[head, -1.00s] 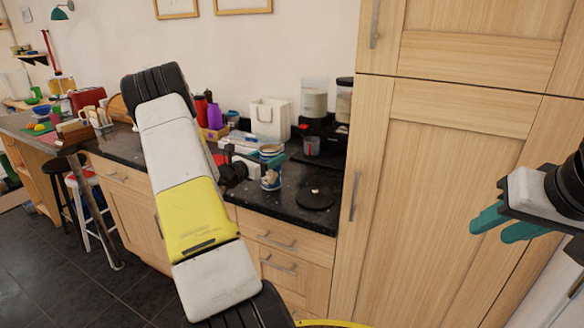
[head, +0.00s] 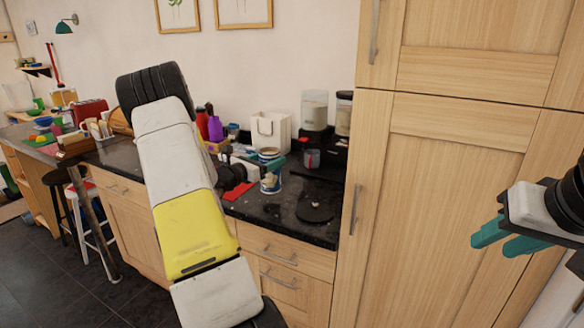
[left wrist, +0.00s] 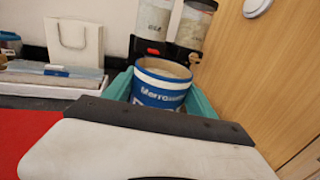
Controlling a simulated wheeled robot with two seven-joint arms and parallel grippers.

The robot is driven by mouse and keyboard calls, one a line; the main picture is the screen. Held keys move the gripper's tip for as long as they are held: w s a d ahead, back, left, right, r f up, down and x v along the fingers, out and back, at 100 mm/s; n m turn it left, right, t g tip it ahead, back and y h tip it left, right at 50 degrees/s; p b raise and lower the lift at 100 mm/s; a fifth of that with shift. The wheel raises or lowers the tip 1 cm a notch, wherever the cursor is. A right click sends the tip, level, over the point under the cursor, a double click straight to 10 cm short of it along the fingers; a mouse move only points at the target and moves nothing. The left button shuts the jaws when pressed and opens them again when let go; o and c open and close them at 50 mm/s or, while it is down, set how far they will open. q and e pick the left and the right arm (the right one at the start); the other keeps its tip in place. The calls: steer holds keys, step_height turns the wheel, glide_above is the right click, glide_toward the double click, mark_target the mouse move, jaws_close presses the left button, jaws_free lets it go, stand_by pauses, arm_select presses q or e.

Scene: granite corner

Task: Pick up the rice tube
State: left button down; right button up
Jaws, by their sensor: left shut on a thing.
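The rice tube, a blue-and-white printed tub (head: 270,184) with an open top, is at the counter's middle in the head view. In the left wrist view the tub (left wrist: 162,84) stands nearly upright between teal fingers. My left gripper (head: 268,164) is shut on it. Its bottom appears slightly above the countertop, though the gap is hard to judge. The wrist housing hides the tub's lower part in the wrist view. My right gripper (head: 508,238) is at the right, before the tall cupboard, empty, its teal fingers apart.
A black round plate (head: 315,211) lies on the dark countertop (head: 275,211) near the tub. Dispensers (head: 314,110) and a white bag (head: 270,132) stand behind. A red flat thing (head: 238,191) lies left of the tub. The tall wooden cupboard (head: 450,190) bounds the right.

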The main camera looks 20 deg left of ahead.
arm_select(q)
steer(key=s+d+r, duration=0.1)
steer(key=s+d, duration=0.1)
steer(key=s, duration=1.3)
steer(key=shift+s+d, duration=0.25)
steer(key=shift+a+r, duration=0.1)
